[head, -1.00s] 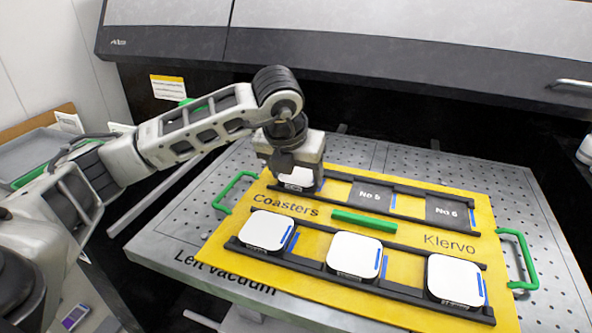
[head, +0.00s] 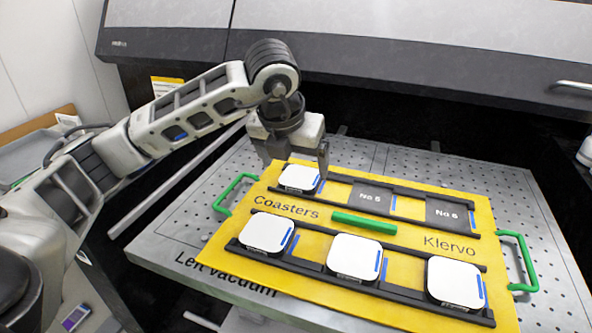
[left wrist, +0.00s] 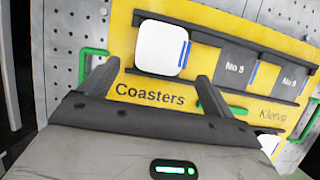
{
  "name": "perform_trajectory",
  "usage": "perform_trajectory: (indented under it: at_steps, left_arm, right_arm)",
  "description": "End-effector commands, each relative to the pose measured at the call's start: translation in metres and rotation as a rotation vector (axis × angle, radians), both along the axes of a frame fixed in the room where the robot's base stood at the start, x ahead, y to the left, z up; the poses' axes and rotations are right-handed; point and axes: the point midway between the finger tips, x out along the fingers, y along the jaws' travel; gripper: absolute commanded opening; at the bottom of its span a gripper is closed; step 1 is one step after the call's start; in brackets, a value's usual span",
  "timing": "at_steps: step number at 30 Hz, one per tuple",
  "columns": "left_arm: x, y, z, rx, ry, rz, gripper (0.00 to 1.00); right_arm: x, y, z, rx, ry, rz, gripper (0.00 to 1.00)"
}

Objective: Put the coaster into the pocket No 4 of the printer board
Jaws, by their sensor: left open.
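A white square coaster (head: 300,178) lies in the back-row pocket at the left end of the yellow printer board (head: 318,230). It looks flat, with a blue strip at its right side. In the left wrist view the same coaster (left wrist: 160,47) sits in the black frame, left of the pocket marked No 5 (left wrist: 234,68). Its own pocket number is hidden under it. My left gripper (head: 296,168) is open above the coaster, its fingers apart on either side and nothing held. The left wrist view shows both fingers (left wrist: 152,85) spread and empty. My right gripper is not in view.
Pockets No 5 (head: 370,198) and No 6 (head: 450,213) are empty. White coasters (head: 267,232), (head: 354,257) and (head: 455,281) fill the front row. A green bar (head: 364,222) lies mid-board, and green handles (head: 522,262) rise at its ends. The printer housing (head: 400,60) overhangs the back.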

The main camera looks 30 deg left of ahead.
Motion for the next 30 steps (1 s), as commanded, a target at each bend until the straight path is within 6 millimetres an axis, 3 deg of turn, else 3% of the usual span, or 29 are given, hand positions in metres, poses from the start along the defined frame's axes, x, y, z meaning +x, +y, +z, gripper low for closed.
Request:
perform_trajectory:
  at_steps: [6,12,30]
  left_arm:
    - [-0.017,-0.004,0.045,0.000,-0.004,0.000,0.89]
    - [-0.026,-0.006,0.067,0.000,-0.002,0.000,0.89]
    - [-0.029,-0.007,0.071,0.001,0.000,0.000,0.89]
  right_arm:
    - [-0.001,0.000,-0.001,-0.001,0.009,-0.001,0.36]
    - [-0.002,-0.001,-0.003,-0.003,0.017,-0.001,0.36]
    - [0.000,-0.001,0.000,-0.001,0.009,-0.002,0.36]
